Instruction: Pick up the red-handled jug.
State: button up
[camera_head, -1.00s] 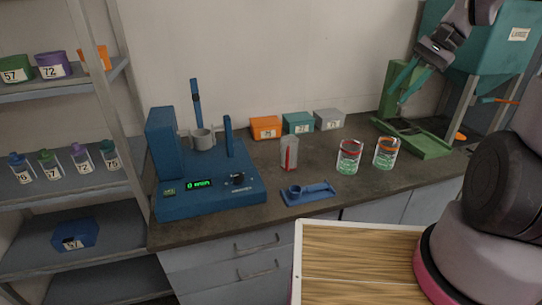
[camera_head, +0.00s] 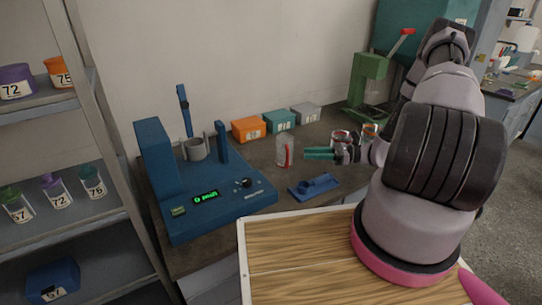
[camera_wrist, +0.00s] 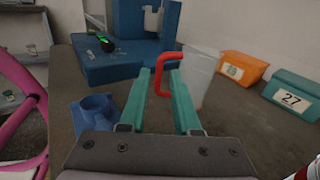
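The red-handled jug (camera_head: 282,152) stands upright on the dark worktop, a clear body with a red handle on the side facing my gripper. In the wrist view its body (camera_wrist: 200,78) is right of centre, and its red handle (camera_wrist: 158,78) shows between my fingertips. My gripper (camera_head: 307,153) is at the jug's right, level with it, with teal fingers pointing at it. In the wrist view my gripper (camera_wrist: 160,76) is open and empty. I cannot tell whether the handle is within the fingers' reach or just beyond the tips.
A blue holder (camera_head: 314,187) lies in front. Orange (camera_head: 249,130), teal (camera_head: 279,121) and grey (camera_head: 305,113) bins stand behind. Two red-rimmed glass containers (camera_head: 340,135) (camera_head: 370,130) are partly behind my arm.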

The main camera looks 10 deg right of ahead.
jog(key=shift+m+t, duration=0.5)
jog(key=x, duration=0.3)
jog(key=f+x, duration=0.1)
jog(key=x, duration=0.2)
jog(key=shift+s+a+f, duration=0.1)
jog(key=shift+f, duration=0.05)
jog(key=shift+x, duration=2.75)
jog(key=shift+c, duration=0.3)
grip_shut()
